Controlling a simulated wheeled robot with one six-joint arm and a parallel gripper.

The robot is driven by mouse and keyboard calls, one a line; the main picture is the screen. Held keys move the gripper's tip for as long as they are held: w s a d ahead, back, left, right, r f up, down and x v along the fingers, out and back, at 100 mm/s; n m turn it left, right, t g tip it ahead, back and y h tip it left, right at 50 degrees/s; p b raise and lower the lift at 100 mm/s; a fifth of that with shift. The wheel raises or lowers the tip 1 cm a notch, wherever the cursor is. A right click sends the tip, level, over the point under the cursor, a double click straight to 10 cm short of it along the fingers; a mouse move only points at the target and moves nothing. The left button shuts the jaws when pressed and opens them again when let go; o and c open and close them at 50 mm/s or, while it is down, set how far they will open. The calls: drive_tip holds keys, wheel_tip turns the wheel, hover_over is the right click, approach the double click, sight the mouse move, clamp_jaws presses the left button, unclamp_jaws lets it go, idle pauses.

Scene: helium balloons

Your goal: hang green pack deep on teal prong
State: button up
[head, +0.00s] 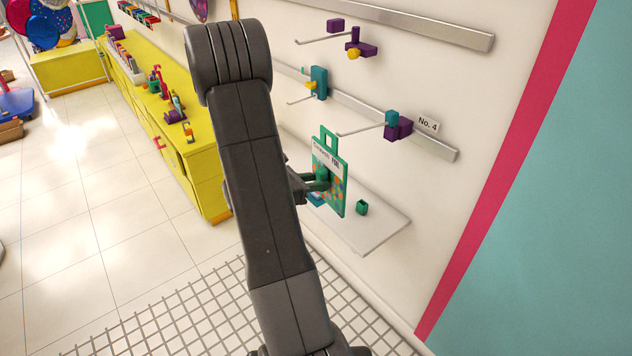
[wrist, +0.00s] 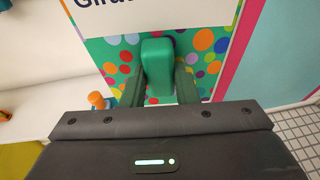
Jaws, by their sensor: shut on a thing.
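The green pack (head: 329,170) is a flat, upright card with a hang hole in its top tab and coloured dots. It also shows in the wrist view (wrist: 204,42), with part of a name on its white label. My gripper (head: 318,182) is shut on a green block on the pack's face; its fingers (wrist: 160,82) flank the block. The pack is in front of the white wall, apart from the prongs as far as I can tell. A teal prong base (head: 319,80) with a yellow knob and a thin rod is on the middle rail, up and left of the pack.
Another purple prong base (head: 364,48) is higher. A white shelf (head: 375,235) below bears a small green cup (head: 362,208). Yellow cabinets (head: 190,150) stand left.

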drive_tip(key=shift+w+d, duration=0.1)
drive_tip(key=shift+d, duration=0.1)
drive_tip(key=shift+w+d+b, duration=0.3)
drive_tip(key=shift+w+d, duration=0.15)
drive_tip(key=shift+d, duration=0.4)
drive_tip(key=shift+w+d, duration=0.15)
drive_tip(key=shift+d, duration=0.05)
idle(0.4)
drive_tip(key=shift+w+d+r+b, duration=0.1)
drive_tip(key=shift+w+d+b, duration=0.15)
drive_tip(key=shift+d+b, duration=0.15)
drive_tip(key=shift+d, duration=0.15)
drive_tip(key=w+d+b, duration=0.2)
drive_tip(key=w+d, duration=0.2)
drive_tip(key=d, duration=0.2)
drive_tip(key=shift+d, duration=0.4)
idle(1.3)
drive_tip(key=shift+f+b, duration=0.75)
drive_tip(key=shift+b, duration=0.5)
idle(0.4)
